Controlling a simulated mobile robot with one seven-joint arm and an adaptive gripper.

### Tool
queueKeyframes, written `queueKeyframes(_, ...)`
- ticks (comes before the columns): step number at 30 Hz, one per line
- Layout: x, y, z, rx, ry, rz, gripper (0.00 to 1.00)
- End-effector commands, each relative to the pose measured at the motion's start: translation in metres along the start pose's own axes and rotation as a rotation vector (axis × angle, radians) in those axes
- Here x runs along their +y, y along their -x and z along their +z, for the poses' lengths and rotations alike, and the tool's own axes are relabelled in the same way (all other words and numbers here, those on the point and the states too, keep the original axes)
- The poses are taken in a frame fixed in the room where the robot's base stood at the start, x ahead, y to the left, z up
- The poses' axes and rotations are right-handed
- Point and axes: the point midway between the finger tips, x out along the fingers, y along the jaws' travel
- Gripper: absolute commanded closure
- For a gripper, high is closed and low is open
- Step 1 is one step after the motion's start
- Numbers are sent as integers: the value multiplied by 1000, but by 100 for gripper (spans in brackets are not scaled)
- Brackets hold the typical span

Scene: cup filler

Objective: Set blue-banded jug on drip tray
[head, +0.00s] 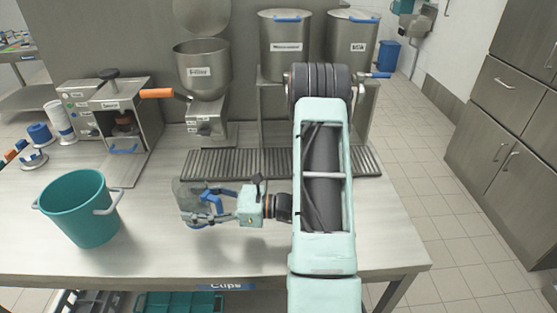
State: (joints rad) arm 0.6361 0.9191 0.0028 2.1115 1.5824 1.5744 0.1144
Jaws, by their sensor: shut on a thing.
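My gripper (200,208) reaches left from the arm, low over the front middle of the steel table. It is shut on a see-through greyish jug (182,193), the blue-banded jug, at the left end of the fingers. The fingers cover much of the jug, so its band is hard to make out; whether its base touches the table I cannot tell. The ribbed drip tray (240,163) runs along the table behind the gripper and jug, under the dispensers. The jug is in front of the tray's left end. My arm hides part of the tray's right half.
A teal bucket (78,215) stands left of the jug. A steel hopper (203,70) with an orange handle (156,93) and labelled steel tanks (285,50) rise behind the tray. A sealing machine (112,118) stands back left. Bare table (150,255) lies in front.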

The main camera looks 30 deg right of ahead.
Motion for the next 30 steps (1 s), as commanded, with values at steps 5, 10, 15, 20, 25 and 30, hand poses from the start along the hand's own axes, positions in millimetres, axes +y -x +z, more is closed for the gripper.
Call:
queueKeyframes(5,-32,23,-11,1,3,-110,100)
queueKeyframes(10,-69,57,-17,0,7,-252,100)
queueKeyframes(15,-110,106,-20,-1,9,-435,100)
queueKeyframes(20,-141,161,-19,-1,11,-616,100)
queueKeyframes(25,-162,223,-16,-3,13,-803,100)
queueKeyframes(30,-171,274,-10,-3,12,-951,100)
